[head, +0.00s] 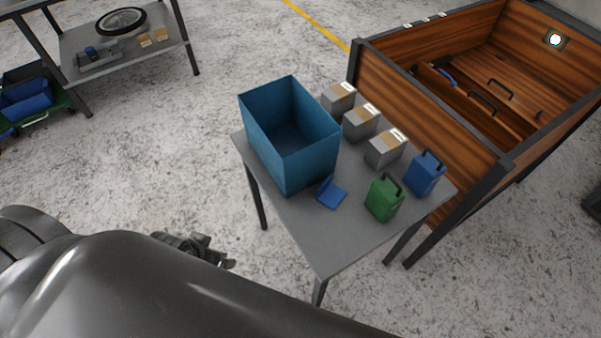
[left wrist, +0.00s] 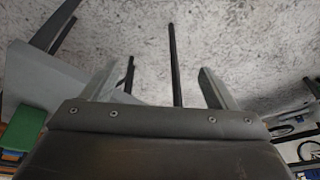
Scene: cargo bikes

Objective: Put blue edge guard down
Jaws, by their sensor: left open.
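The blue edge guard (head: 332,194) is a small angled blue piece. It lies on the grey table (head: 325,242), just in front of the blue bin (head: 264,158), close to the bin's lower right corner. My left gripper (head: 228,263) is off the table's left side, apart from the guard and partly hidden by my arm. The left wrist view shows its two fingers (left wrist: 158,72) spread, with nothing between them. I cannot make out the guard in that view. My right gripper is in neither view.
Several grey boxes (head: 360,122) line the table's back edge. A green can (head: 384,198) and a blue can (head: 425,174) stand at its right. A wooden cargo box (head: 428,110) is behind. A shelf (head: 170,40) stands at the back left. Floor left of the table is clear.

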